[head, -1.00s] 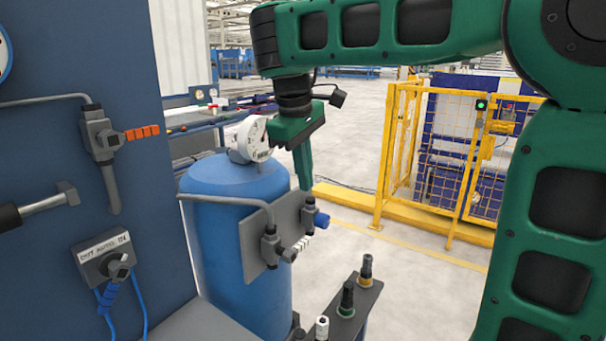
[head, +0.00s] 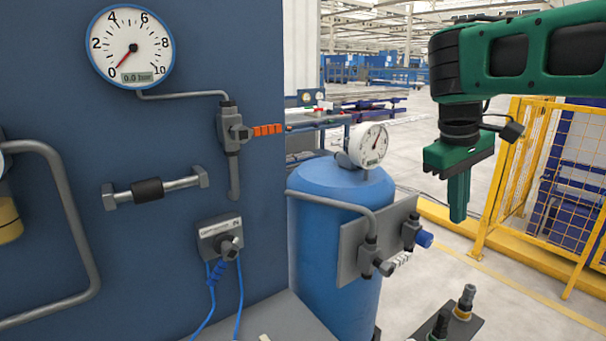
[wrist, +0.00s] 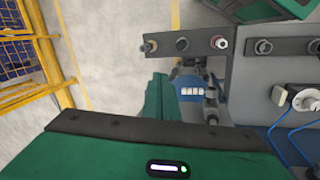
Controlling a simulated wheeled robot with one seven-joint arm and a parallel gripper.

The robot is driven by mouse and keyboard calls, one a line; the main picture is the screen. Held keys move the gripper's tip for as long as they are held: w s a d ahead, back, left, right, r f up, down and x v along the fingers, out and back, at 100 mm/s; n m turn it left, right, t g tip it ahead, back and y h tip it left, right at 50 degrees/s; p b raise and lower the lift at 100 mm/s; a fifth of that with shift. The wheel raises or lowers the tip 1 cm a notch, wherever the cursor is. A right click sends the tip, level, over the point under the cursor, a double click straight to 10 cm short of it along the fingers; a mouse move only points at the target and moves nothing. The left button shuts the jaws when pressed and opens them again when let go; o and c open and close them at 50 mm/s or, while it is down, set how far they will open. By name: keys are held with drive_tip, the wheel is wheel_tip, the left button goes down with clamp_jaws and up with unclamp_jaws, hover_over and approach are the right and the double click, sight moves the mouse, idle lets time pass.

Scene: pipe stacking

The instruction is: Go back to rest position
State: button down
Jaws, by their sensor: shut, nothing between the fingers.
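My gripper (head: 459,198) hangs pointing down at the right in the head view, its green fingers together and empty. It is in the air to the right of the blue tank (head: 335,270), apart from it. The gripper fingers (wrist: 160,98) also show in the wrist view, closed, with floor and the tank's fittings beyond them. My green arm reaches in from the right edge of the head view.
A blue panel with a pressure gauge (head: 131,47) fills the left. A second gauge (head: 369,145) and a grey valve plate (head: 350,245) are at the tank. A yellow fence (head: 520,180) stands at right. A plate with fittings (head: 462,322) is below; open floor lies behind.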

drive_tip(key=s+d+f+m+g, duration=0.1)
drive_tip(key=s+d+f+m, duration=0.5)
drive_tip(key=s+d, duration=0.4)
drive_tip(key=s+a+f+m+y, duration=0.1)
drive_tip(key=s+f+m, duration=0.3)
drive_tip(key=s+f, duration=0.6)
drive_tip(key=s+y, duration=0.1)
drive_tip(key=s, duration=0.2)
drive_tip(key=shift+f+y, duration=0.25)
drive_tip(key=shift+y, duration=0.15)
drive_tip(key=shift+s+a, duration=0.1)
drive_tip(key=shift+a, duration=0.1)
